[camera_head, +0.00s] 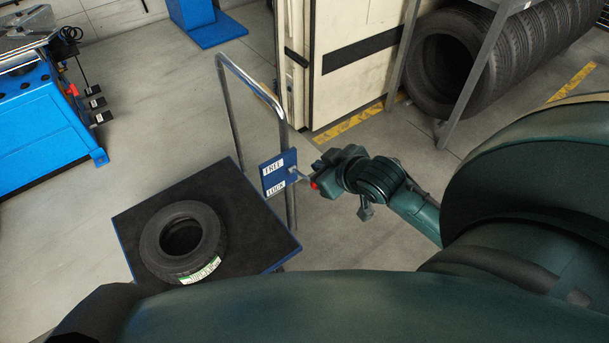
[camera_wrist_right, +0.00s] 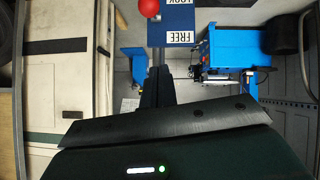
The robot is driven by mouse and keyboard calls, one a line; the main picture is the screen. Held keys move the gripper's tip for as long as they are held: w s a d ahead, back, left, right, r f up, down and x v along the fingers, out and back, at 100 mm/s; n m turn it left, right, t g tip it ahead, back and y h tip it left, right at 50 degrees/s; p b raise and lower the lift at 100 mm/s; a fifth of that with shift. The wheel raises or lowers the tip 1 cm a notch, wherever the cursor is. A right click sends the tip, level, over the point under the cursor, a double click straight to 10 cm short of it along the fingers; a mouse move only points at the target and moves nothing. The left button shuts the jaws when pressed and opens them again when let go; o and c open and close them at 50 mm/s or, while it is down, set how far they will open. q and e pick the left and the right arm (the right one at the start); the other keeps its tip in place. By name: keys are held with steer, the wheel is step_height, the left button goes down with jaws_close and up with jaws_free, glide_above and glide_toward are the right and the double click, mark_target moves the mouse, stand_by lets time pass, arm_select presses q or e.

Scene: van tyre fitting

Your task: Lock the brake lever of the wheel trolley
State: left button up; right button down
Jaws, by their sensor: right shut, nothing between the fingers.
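The wheel trolley has a black deck with a blue edge (camera_head: 240,235) and a tall grey handle frame (camera_head: 248,80). A blue plate (camera_head: 268,178) on the frame reads FREE above and LOCK below. The brake lever, a short rod with a red knob (camera_head: 315,185), sticks out from the plate to the right; its exact setting is hard to tell. My right gripper (camera_head: 321,168) is shut and empty, right beside the knob; contact is unclear. In the right wrist view the red knob (camera_wrist_right: 149,8) shows beyond the fingers (camera_wrist_right: 156,85), beside the upside-down LOCK label. My left gripper is out of view.
A tyre (camera_head: 151,243) lies flat on the trolley deck. A cream cabinet (camera_head: 350,65) stands behind the handle. A rack of tyres (camera_head: 450,65) is at the upper right, and a blue machine (camera_head: 40,130) at the left. The floor left of the trolley is clear.

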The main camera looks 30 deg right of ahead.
steer(key=shift+w+d+f+b, duration=0.15)
steer(key=shift+w+f+b, duration=0.15)
steer(key=shift+w+f, duration=1.05)
steer(key=shift+w+d+f+b, duration=0.1)
steer(key=shift+w+f+b, duration=0.45)
steer(key=shift+f, duration=1.35)
steer(key=shift+w+d+f+b, duration=0.1)
steer(key=shift+w+d+f, duration=0.05)
steer(key=shift+w+f, duration=1.3)
steer(key=shift+s+f, duration=0.2)
steer(key=shift+s, duration=0.05)
